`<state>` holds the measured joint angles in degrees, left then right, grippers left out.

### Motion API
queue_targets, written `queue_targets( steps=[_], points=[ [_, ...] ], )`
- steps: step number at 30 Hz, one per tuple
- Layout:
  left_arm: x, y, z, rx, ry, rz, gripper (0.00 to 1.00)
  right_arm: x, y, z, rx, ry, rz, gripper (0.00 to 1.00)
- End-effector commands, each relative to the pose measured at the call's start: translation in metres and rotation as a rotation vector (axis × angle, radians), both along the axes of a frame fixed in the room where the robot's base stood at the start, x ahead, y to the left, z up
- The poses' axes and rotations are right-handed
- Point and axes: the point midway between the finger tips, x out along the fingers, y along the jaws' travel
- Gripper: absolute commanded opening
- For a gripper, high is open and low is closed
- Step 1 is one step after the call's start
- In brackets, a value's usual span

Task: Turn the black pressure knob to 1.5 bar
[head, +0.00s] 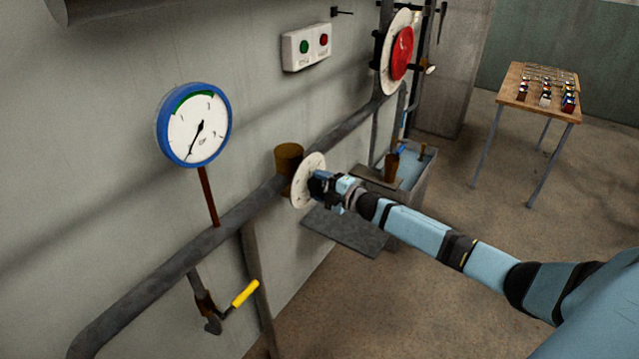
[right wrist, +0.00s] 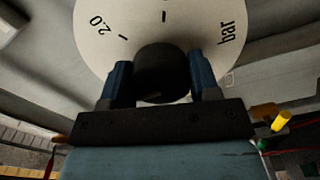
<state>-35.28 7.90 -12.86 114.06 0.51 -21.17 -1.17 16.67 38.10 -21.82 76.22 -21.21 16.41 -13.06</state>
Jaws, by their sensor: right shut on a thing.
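The black pressure knob (right wrist: 162,72) sits in the middle of a white dial plate (right wrist: 110,22) in the right wrist view. The marks "2.0" and "bar" show on the plate; the other numbers are out of view, and I cannot read the knob's setting. My right gripper (right wrist: 160,80) is shut on the knob, one blue finger on each side. In the head view the dial plate (head: 301,188) stands on the wall pipe, and my right gripper (head: 322,188) hides the knob. A blue-rimmed gauge (head: 194,125) hangs left of it, its needle pointing down-left. My left gripper is not in view.
A pipe (head: 150,290) runs along the wall, with a yellow-handled valve (head: 245,293) below it. A red wheel (head: 401,53) and a green-and-red button box (head: 307,46) are further back. A trough (head: 415,185) stands behind my gripper.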

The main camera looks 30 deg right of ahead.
Motion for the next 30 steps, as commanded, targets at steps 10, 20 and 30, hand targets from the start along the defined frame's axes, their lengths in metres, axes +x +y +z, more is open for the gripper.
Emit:
queue_targets(
  steps=[10, 20, 30],
  points=[
    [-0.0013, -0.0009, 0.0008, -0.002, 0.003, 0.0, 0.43, 0.0, -0.0002, -0.0001, 0.031, 0.013, 0.0, 0.32],
    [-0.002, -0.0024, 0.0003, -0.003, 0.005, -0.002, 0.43, 0.0001, -0.0002, -0.0001, 0.03, 0.013, 0.0, 0.77],
    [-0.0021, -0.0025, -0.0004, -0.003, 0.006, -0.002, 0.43, -0.0019, -0.0008, -0.0006, 0.03, 0.012, 0.0, 0.81]
  ],
)
